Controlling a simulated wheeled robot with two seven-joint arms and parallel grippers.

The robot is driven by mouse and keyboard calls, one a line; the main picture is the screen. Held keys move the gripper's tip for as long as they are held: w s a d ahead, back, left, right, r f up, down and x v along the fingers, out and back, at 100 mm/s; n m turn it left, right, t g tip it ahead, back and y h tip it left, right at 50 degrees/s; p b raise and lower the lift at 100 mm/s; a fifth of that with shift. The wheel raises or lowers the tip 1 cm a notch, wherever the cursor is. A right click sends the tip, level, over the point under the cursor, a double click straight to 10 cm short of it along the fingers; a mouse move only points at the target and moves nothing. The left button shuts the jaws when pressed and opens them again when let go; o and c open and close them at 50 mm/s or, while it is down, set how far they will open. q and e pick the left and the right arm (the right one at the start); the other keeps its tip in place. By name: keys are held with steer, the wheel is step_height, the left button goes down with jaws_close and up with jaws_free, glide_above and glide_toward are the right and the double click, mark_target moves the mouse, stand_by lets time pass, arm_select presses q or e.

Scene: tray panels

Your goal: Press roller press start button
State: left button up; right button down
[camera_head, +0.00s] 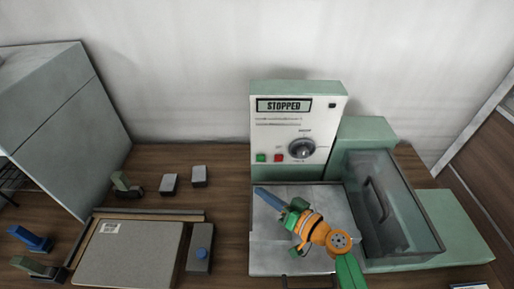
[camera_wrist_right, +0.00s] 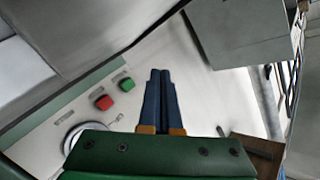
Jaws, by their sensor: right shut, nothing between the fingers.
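The roller press (camera_head: 298,120) has a white control panel whose display (camera_head: 284,106) reads "STOPPED". A green button (camera_head: 261,158) and a red button (camera_head: 279,157) sit low on the panel, left of a round dial (camera_head: 301,149). In the right wrist view the green button (camera_wrist_right: 127,85) and red button (camera_wrist_right: 103,102) show left of the fingers. My right gripper (camera_head: 258,192) is shut and empty, its blue fingers below and in front of the green button, apart from it. It also shows in the right wrist view (camera_wrist_right: 160,75). My left gripper is not in view.
A clear-sided cover with a handle (camera_head: 377,198) stands right of the gripper. A flat board (camera_head: 130,252) and a grey box with a blue button (camera_head: 202,254) lie at the left. Small clamps and blocks (camera_head: 169,184) lie behind the board. A large grey cabinet (camera_head: 62,120) stands far left.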

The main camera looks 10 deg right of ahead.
mark_target(260, 158)
steer(key=shift+s+r, duration=0.3)
steer(key=shift+s, duration=0.15)
steer(key=w+b, duration=0.1)
steer(key=w, duration=0.1)
steer(key=w+d+b, duration=0.1)
steer(key=w, duration=0.2)
steer(key=w+b, duration=0.1)
steer(key=w, duration=0.2)
steer(key=shift+d+f, duration=0.25)
steer(key=shift+f, duration=0.05)
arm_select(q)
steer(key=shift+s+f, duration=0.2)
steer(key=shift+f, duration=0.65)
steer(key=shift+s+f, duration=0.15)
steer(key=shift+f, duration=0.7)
arm_select(e)
steer(key=shift+w+d+r, duration=0.1)
steer(key=shift+w+r, duration=0.1)
steer(key=shift+w, duration=0.25)
arm_select(q)
steer(key=shift+b, duration=0.3)
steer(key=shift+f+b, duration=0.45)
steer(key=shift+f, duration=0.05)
arm_select(e)
steer(key=shift+w+d, duration=0.1)
steer(key=shift+w, duration=0.3)
